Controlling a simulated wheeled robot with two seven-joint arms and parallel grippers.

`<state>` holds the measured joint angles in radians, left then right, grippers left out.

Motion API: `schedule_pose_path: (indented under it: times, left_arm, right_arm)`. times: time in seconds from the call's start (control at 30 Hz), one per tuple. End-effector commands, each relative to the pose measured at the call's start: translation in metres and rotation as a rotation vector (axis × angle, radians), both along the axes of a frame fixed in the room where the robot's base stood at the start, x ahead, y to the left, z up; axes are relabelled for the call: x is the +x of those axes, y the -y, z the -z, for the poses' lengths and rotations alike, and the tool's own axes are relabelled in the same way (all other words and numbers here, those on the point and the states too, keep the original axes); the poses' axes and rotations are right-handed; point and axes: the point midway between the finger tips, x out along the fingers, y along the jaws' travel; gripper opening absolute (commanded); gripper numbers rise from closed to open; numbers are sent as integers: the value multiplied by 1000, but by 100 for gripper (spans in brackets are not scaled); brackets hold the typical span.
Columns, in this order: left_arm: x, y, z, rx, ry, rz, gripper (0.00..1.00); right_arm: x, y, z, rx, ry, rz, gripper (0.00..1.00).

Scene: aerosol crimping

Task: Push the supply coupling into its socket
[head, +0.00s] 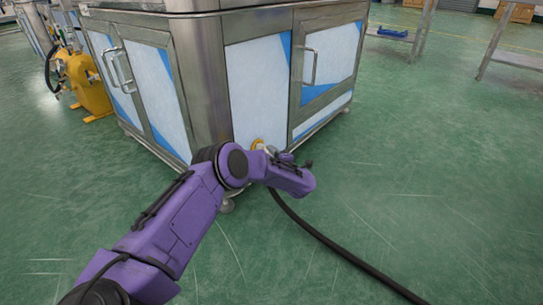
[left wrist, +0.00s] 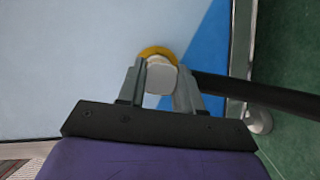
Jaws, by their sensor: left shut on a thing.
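The yellow socket ring (head: 257,144) is low on the front panel of the steel cabinet. It also shows in the left wrist view (left wrist: 155,50), just beyond the fingertips. My left gripper (head: 268,150) is at the panel, in front of the ring. In the left wrist view its two grey fingers (left wrist: 160,82) are shut on the pale coupling (left wrist: 160,76), one on each side. The coupling overlaps the ring in that view and hides most of the socket opening. I cannot tell how deep it sits. A black hose (left wrist: 260,95) runs off to the right from the coupling.
The steel cabinet (head: 210,80) with white and blue panels fills the upper middle. The hose (head: 340,245) trails over the green floor to the lower right. A yellow machine (head: 88,88) stands at the left. The floor at the right is open.

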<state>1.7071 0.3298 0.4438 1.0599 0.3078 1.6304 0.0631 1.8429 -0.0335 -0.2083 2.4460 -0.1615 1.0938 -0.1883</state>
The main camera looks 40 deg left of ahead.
Motion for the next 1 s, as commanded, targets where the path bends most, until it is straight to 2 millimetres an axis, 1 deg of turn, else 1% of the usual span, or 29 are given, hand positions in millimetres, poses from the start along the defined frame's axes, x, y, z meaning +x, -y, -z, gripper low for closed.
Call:
schedule_pose_path:
  times: [0.57, 0.83, 0.87, 0.9, 0.93, 1.0]
  left_arm:
    - [0, 0, -1, 0, 1, 0, 0]
    - [0, -3, 0, 1, 1, -1, 0]
    - [0, -3, -1, 0, 1, 0, 44]
    - [0, -3, -1, 0, 1, 0, 57]
    - [0, -3, -1, 0, 1, 0, 64]
    - [0, -3, -1, 0, 1, 0, 64]
  right_arm:
    - [0, 0, -1, 0, 0, 0, 43]
    - [0, 0, 0, 0, 0, 0, 43]
    - [0, 0, 0, 0, 0, 0, 43]
    - [0, 0, 0, 0, 0, 0, 43]
    - [0, 0, 0, 0, 0, 0, 43]
    - [0, 0, 0, 0, 0, 0, 43]
